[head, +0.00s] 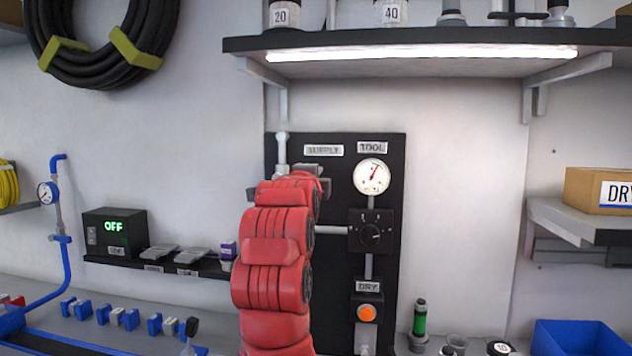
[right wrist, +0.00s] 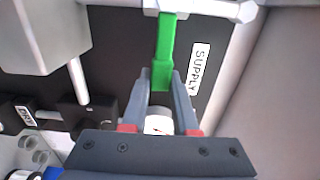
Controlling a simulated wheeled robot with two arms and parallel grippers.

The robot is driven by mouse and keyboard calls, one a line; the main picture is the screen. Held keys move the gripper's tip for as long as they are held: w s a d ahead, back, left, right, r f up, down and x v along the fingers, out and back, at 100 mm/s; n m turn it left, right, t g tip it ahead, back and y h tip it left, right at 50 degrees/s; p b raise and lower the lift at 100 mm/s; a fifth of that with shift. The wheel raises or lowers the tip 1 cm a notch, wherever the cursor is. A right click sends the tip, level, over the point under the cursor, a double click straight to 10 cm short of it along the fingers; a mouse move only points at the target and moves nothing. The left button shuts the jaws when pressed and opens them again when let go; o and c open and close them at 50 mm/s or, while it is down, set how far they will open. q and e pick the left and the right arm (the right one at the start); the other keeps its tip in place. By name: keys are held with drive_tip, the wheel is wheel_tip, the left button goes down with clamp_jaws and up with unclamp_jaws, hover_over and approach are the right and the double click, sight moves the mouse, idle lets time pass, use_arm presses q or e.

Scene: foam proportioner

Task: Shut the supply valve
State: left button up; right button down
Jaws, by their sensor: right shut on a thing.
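The supply valve's green lever (right wrist: 165,55) shows in the right wrist view, between the fingers of my right gripper (right wrist: 163,78). The gripper is shut on the lever's free end. The lever lies across the white pipe (right wrist: 220,10) at the top of that view. In the head view, my red right arm hides the lever and most of the valve. The white supply pipe (head: 282,150) shows above it, left of the SUPPLY label (head: 323,150). My left gripper is not in view.
The black panel also carries a pressure gauge (head: 371,176), a dial box (head: 371,231) and an orange button (head: 367,313). A lit shelf (head: 430,45) overhangs it. A display box (head: 115,232) reading OFF stands left. A blue bin (head: 578,338) sits lower right.

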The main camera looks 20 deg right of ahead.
drive_tip(key=shift+f, duration=0.1)
idle(0.3)
drive_tip(key=c, duration=0.7)
unclamp_jaws()
drive_tip(key=v, duration=1.7)
drive_tip(key=shift+s+a, duration=0.15)
